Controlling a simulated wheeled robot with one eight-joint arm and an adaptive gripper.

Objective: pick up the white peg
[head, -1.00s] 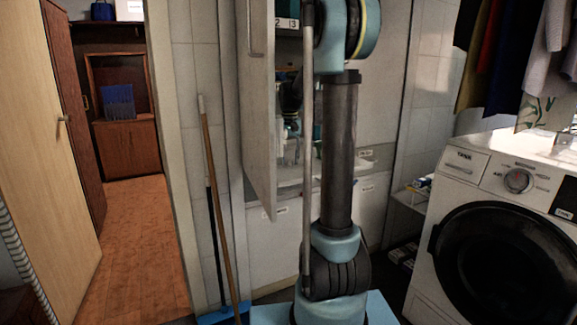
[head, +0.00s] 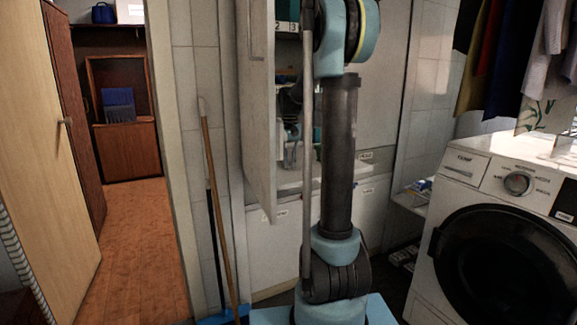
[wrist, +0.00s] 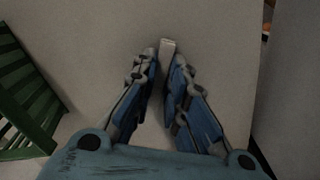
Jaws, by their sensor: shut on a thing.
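The white peg (wrist: 167,46) is a small pale block in the wrist view. It sits between the fingertips of my gripper (wrist: 164,60), which is shut on it. Its top end sticks out past the tips, and the fingers hide its lower part. A plain pale grey surface fills the background behind it; I cannot tell whether the peg touches this surface. In the head view my own arm and the open cabinet door hide most of the gripper, and I cannot make out the peg there.
A green slatted crate (wrist: 22,100) is at the left of the wrist view. In the head view, an open cabinet door (head: 259,110) stands left of my arm. A washing machine (head: 505,220) is at the right. A broom (head: 218,200) leans on the tiled wall at left.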

